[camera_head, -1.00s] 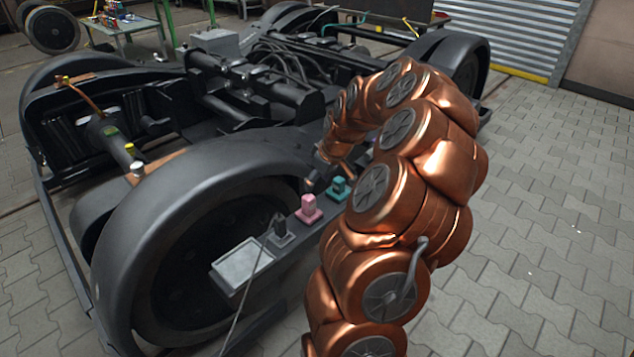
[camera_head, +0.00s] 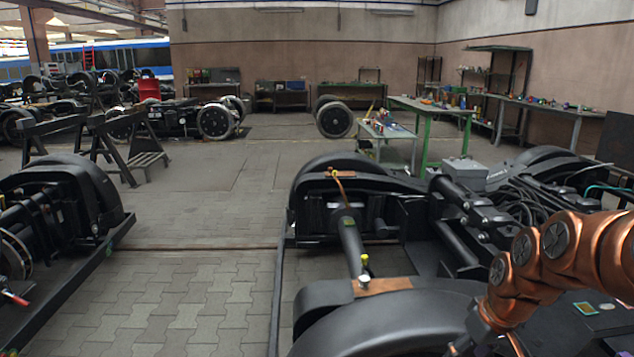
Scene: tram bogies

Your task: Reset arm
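My copper-coloured arm reaches in from the right edge of the head view. Its end, with my gripper (camera_head: 462,348), points down at the bottom right, over the near part of the black tram bogie (camera_head: 425,310). The fingers are small, dark and partly cut off by the lower edge, so whether they are open or shut does not show. No held object can be made out.
Another bogie (camera_head: 65,215) stands at the left, with a clear paved aisle (camera_head: 190,290) between the two. Black trestles (camera_head: 115,145) stand farther back. Green workbenches (camera_head: 430,110) with small items stand behind the near bogie. A grey box (camera_head: 464,172) sits on it.

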